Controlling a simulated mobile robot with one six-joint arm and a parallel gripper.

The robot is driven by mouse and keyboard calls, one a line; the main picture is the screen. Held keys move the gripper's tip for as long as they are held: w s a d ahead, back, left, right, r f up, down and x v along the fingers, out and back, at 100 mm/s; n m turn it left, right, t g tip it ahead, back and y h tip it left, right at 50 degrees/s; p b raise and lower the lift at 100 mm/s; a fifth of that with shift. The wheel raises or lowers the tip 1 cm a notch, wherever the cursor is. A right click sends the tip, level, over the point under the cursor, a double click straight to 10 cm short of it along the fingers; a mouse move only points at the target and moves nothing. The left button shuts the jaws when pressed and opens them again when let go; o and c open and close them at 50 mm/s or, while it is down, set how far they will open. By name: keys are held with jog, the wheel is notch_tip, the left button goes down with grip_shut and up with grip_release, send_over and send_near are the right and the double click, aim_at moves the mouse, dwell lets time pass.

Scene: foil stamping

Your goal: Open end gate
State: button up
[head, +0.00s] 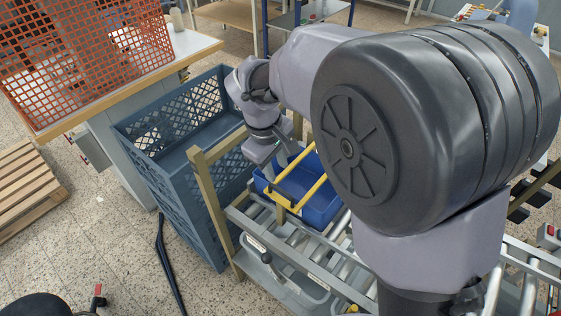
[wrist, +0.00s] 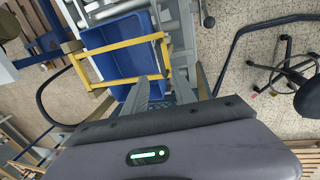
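The end gate is a yellow frame (head: 311,193) at the end of the roller conveyor, lying across a blue bin (head: 322,208). In the wrist view the yellow frame (wrist: 122,43) spans the blue bin (wrist: 118,62), with one side bar near my fingertips. My gripper (head: 276,168) is at the gate's left end in the head view. My arm hides part of the conveyor.
A tall blue-grey crate stack (head: 186,200) stands close left of the conveyor. An olive post (head: 212,205) rises between them. An orange mesh basket (head: 85,60) sits on a table at the upper left. A wooden pallet (head: 25,188) lies on the floor. Open floor is at the lower left.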

aim_at(282, 190)
jog(key=f+b, duration=0.1)
jog(key=f, duration=0.2)
jog(key=f+b, duration=0.1)
jog(key=f, duration=0.2)
jog(key=w+d+f+b, duration=0.1)
jog(key=f, duration=0.2)
jog(key=shift+d+f, duration=0.1)
jog(key=shift+f, duration=0.3)
jog(key=shift+r, duration=0.1)
jog(key=shift+c, duration=0.4)
grip_shut()
